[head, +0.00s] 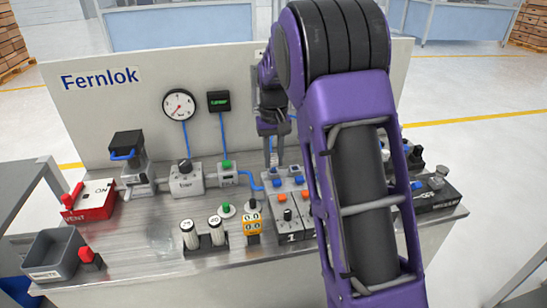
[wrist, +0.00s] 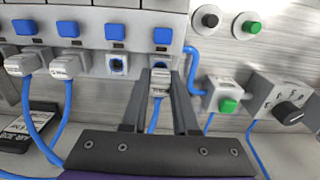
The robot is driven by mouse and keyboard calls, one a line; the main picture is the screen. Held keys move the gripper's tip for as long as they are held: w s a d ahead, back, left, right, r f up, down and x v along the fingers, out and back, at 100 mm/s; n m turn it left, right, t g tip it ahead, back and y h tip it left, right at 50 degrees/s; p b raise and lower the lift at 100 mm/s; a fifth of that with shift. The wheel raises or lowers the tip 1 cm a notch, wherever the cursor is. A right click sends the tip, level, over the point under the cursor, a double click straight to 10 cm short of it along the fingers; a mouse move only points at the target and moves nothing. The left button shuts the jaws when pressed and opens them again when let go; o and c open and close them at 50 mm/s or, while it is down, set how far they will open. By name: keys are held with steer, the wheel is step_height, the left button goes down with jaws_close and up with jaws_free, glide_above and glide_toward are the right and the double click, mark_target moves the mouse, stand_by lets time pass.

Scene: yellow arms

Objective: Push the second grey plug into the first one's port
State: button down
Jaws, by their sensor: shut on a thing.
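My gripper (wrist: 158,108) is shut on a grey plug (wrist: 160,82) with a blue cable trailing back between the fingers. The plug's front is at the right-hand port of the grey block (wrist: 140,15), under a blue tab (wrist: 162,36). I cannot tell how deep it sits. In the head view my gripper (head: 274,150) points down at the back of the block (head: 284,183); my arm hides the block's right part.
Right of the block are a blue hose (wrist: 191,75), a green-button box (wrist: 225,95) and a black-knob box (wrist: 285,105). In the head view, a red box (head: 88,200), grey bin (head: 52,256) and white cylinders (head: 202,233) stand on the left. The bench's front left is partly clear.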

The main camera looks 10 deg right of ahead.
steer(key=shift+f+b, duration=0.4)
steer(key=shift+f, duration=0.6)
steer(key=c, duration=0.6)
jaws_free()
steer(key=shift+s, duration=0.1)
steer(key=shift+d+f, duration=0.1)
steer(key=shift+s+d+f, duration=0.1)
steer(key=shift+d, duration=0.1)
steer(key=shift+r+p, duration=0.5)
steer(key=shift+r, duration=0.05)
steer(key=shift+w+a+r+p, duration=0.1)
steer(key=shift+a+r+p, duration=0.05)
steer(key=shift+r+p, duration=0.95)
steer(key=shift+w+a+r+p, duration=0.1)
steer(key=shift+r+p, duration=0.55)
steer(key=shift+r, duration=0.7)
